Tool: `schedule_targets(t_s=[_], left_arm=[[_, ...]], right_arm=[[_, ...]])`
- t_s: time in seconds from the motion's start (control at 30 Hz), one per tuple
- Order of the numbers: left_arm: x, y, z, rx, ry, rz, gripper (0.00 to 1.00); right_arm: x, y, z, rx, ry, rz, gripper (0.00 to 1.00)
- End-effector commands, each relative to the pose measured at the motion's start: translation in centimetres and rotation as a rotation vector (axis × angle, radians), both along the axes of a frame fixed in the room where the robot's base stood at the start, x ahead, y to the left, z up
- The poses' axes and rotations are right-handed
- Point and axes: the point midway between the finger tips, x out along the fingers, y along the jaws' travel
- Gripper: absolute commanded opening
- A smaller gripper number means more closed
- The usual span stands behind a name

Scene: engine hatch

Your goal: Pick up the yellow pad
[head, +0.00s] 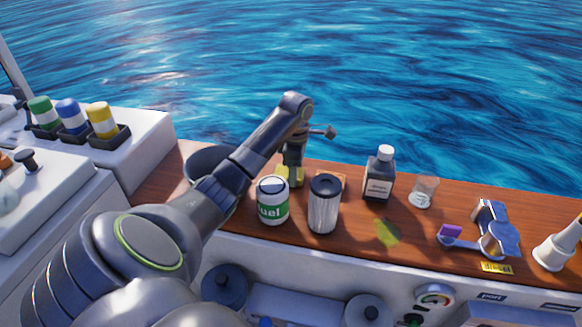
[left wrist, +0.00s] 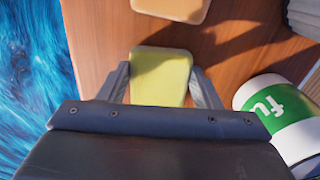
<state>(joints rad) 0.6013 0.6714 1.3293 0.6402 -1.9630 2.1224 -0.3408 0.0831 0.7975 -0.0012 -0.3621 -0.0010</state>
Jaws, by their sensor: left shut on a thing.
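The yellow pad (left wrist: 160,77) is between the two fingers of my left gripper (left wrist: 162,88) in the left wrist view, over the wooden deck. In the head view parts of the yellow pad (head: 282,174) show beside my left gripper (head: 291,176), behind the fuel can. My left gripper is shut on the pad, with a finger at each side edge. I cannot tell whether the pad still touches the wood. My right gripper is not in view.
The white and green fuel can (head: 272,201) and a metal cylinder (head: 323,205) stand close in front. A tan block (left wrist: 172,9) lies near the pad. A dark bottle (head: 379,175), a glass (head: 423,192) and a flat yellow-green patch (head: 387,233) are farther right. Water lies beyond the deck.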

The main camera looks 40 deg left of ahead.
Motion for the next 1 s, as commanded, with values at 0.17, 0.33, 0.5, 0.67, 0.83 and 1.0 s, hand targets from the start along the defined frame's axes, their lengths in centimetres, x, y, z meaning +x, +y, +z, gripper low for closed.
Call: schedule_targets(t_s=[0.17,0.33,0.5,0.67,0.83,1.0], left_arm=[[0.1,0.0,1.1,0.0,-0.002,-0.001,0.36],[0.0,0.0,4.2,0.001,0.0,0.001,0.36],[0.0,0.0,6.6,0.0,0.0,0.001,0.36],[0.0,0.0,8.4,0.0,0.0,0.001,0.36],[0.0,0.0,9.6,-0.001,-0.001,0.001,0.36],[0.0,0.0,10.1,-0.001,-0.001,0.0,0.36]], right_arm=[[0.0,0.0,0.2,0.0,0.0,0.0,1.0],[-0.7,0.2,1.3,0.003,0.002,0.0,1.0],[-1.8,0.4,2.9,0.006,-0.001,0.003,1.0],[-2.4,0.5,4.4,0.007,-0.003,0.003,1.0],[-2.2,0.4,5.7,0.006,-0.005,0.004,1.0],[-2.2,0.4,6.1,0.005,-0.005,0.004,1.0]])
